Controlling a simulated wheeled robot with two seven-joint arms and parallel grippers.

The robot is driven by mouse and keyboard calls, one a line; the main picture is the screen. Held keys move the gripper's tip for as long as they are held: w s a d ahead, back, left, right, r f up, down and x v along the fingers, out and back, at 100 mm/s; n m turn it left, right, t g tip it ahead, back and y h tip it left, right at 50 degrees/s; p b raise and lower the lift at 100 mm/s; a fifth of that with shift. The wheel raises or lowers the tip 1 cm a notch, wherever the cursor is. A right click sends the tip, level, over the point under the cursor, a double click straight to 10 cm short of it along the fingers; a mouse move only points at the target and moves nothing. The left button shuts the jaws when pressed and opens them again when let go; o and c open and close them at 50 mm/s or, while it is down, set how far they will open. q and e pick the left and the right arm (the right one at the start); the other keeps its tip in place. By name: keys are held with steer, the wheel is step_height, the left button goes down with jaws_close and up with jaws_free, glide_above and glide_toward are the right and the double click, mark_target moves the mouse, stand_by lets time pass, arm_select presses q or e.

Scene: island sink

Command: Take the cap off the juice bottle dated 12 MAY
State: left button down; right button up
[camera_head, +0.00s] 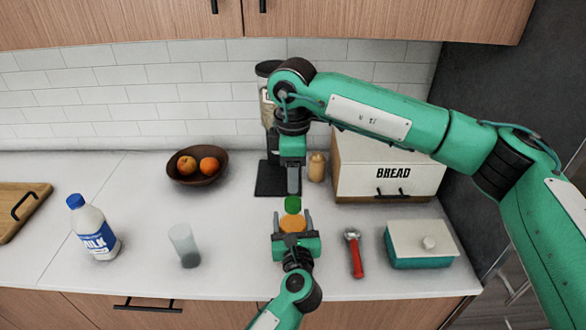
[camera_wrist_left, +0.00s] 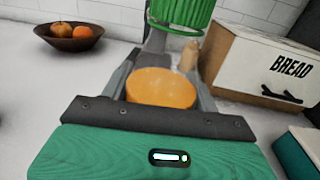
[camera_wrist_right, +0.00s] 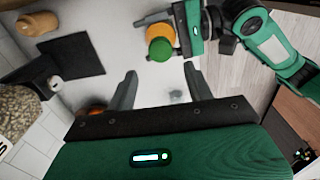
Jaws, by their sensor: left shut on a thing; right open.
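My left gripper (camera_head: 293,215) is shut on an orange juice bottle (camera_head: 292,224), one finger on each side of the body. The green ribbed cap (camera_head: 292,205) sits above the orange part. In the left wrist view the cap (camera_wrist_left: 180,15) shows apart from the flat orange top (camera_wrist_left: 160,87); no neck is discernible between them. My right gripper (camera_head: 293,190) points down just above the cap, open and empty. In the right wrist view the cap (camera_wrist_right: 160,50) lies just beyond and between the right fingertips (camera_wrist_right: 160,75). No date label is readable.
The bread box (camera_head: 388,178) is behind right. A clear glass (camera_head: 184,246), a milk bottle (camera_head: 95,230) and a fruit bowl (camera_head: 182,178) stand left. Counter between glass and bottle is clear.

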mark_target(293, 201)
step_height(293, 201, down, 8)
steer(key=shift+r, duration=0.1)
stand_by(0.4)
